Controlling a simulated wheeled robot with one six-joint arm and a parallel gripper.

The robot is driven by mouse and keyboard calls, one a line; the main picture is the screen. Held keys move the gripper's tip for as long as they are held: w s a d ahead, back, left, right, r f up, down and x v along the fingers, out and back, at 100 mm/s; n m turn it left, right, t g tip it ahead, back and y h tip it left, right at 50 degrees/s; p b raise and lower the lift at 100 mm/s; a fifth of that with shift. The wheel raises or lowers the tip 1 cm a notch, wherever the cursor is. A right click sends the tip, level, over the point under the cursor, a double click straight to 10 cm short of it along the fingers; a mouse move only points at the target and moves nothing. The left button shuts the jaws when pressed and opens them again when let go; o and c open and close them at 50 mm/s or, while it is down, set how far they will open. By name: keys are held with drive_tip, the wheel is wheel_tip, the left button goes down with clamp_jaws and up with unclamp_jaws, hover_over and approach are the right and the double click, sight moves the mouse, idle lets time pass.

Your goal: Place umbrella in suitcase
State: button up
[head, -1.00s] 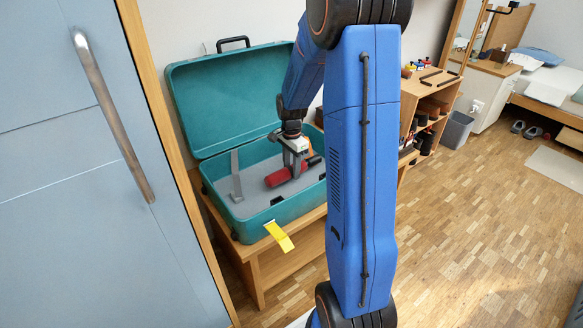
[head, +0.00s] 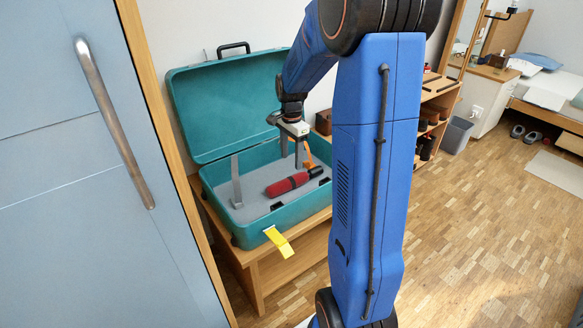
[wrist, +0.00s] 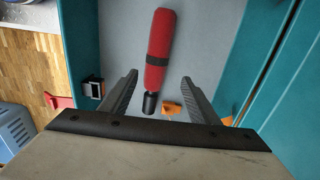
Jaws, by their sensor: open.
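The red umbrella (head: 287,184), folded, with a dark band and a black handle, lies on the grey floor of the open teal suitcase (head: 262,226). It also shows in the wrist view (wrist: 157,62), apart from the fingers. My gripper (head: 291,165) is open and empty above the umbrella, inside the suitcase's outline. In the wrist view its two fingers (wrist: 160,98) are spread wide, with the umbrella's black end between them in the picture. A small orange thing (wrist: 171,108) shows between the fingers as well.
The suitcase stands on a wooden bench (head: 262,274) with its lid (head: 225,103) leaning open. A yellow tag (head: 279,241) hangs at its front. A blue-grey cabinet (head: 75,200) is close on the left. Wooden shelves (head: 440,92) stand behind on the right.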

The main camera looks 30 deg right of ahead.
wheel_tip(320, 180, up, 5)
drive_tip(key=s+a+r+n+t, duration=0.2)
drive_tip(key=s+a+r+n, duration=0.65)
drive_tip(key=s+a, duration=0.45)
drive_tip(key=s+a+f+n+t, duration=0.1)
drive_tip(key=s+a+n+t, duration=0.1)
drive_tip(key=s+a+n, duration=0.3)
drive_tip(key=s+n, duration=0.4)
drive_tip(key=s, duration=0.7)
drive_tip(key=shift+a+t, duration=0.2)
drive_tip(key=shift+t, duration=0.2)
drive_tip(key=shift+d+f, duration=0.1)
